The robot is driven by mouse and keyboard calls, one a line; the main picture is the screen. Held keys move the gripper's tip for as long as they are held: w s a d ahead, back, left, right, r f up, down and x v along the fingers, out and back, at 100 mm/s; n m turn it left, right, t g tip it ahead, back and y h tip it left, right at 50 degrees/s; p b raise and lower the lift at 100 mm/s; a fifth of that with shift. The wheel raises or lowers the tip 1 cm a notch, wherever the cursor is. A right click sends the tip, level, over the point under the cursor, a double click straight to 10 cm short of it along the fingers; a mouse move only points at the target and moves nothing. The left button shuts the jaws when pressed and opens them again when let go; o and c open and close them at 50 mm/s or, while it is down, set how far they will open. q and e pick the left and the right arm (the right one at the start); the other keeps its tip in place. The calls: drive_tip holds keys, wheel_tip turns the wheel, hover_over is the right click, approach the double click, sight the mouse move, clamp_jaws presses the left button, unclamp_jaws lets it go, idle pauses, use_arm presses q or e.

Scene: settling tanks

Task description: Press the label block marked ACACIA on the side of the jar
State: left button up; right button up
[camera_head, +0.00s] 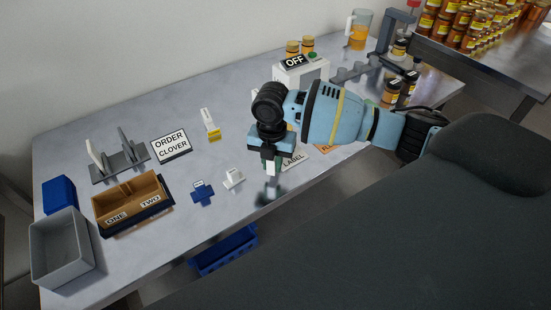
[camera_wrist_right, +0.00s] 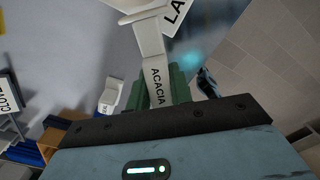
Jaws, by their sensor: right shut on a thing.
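My right gripper (camera_head: 271,165) hangs over the front part of the bench, above a flat label sign (camera_head: 296,160). In the right wrist view its green fingers (camera_wrist_right: 158,90) are shut on a white label block (camera_wrist_right: 156,72) marked ACACIA. In the head view the block is mostly hidden by the gripper. Jars with amber contents stand at the back right, such as one jar (camera_head: 391,87) near a grey stand and another jar (camera_head: 293,48) behind the OFF box; I cannot tell which is the task's jar. All are apart from the block. My left gripper is not seen.
Other stamp-like blocks stand left of the gripper: a white one (camera_head: 233,179), a blue one (camera_head: 202,193) and a yellow-based one (camera_head: 210,125). An ORDER CLOVER sign (camera_head: 171,146), a brown two-part tray (camera_head: 133,205) and a grey bin (camera_head: 62,250) are further left.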

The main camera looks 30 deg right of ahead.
drive_tip(key=shift+s+a, duration=0.75)
drive_tip(key=shift+a, duration=0.05)
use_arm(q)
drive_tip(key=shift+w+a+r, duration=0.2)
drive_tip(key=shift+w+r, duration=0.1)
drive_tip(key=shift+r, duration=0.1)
use_arm(e)
drive_tip(key=shift+s+a, duration=0.65)
drive_tip(key=shift+a, duration=0.05)
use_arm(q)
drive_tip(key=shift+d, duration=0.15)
use_arm(e)
drive_tip(key=shift+a, duration=0.1)
